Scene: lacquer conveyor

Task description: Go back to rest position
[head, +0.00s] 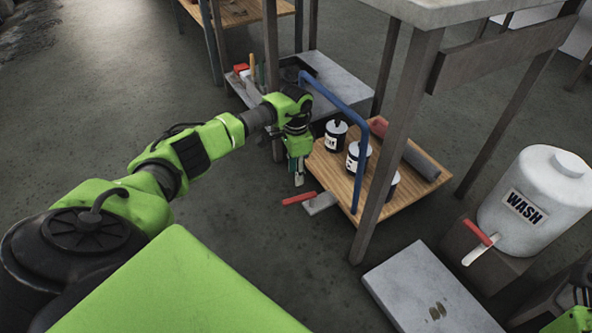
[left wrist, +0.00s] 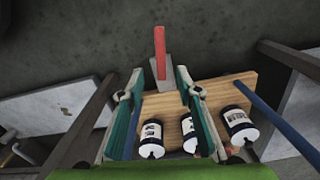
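My left arm reaches out from the left in the head view. Its gripper (head: 298,178) points down just left of the wooden board (head: 384,207). In the left wrist view the left gripper's fingers (left wrist: 158,82) stand apart with nothing between their tips. A scraper with a red handle (head: 299,198) lies at the board's left edge, apart from the fingers; its red handle (left wrist: 160,45) shows beyond them in the left wrist view. My right gripper (head: 580,291) shows only in part at the lower right edge of the head view, and its fingers are unclear.
The board carries black-and-white cans (head: 336,135) and a grey roller (head: 420,163). A blue bar (head: 340,107) and table leg (head: 396,140) stand close to my left gripper. A white WASH container (head: 540,200) and grey slab (head: 430,290) are at right. Floor left of the board is clear.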

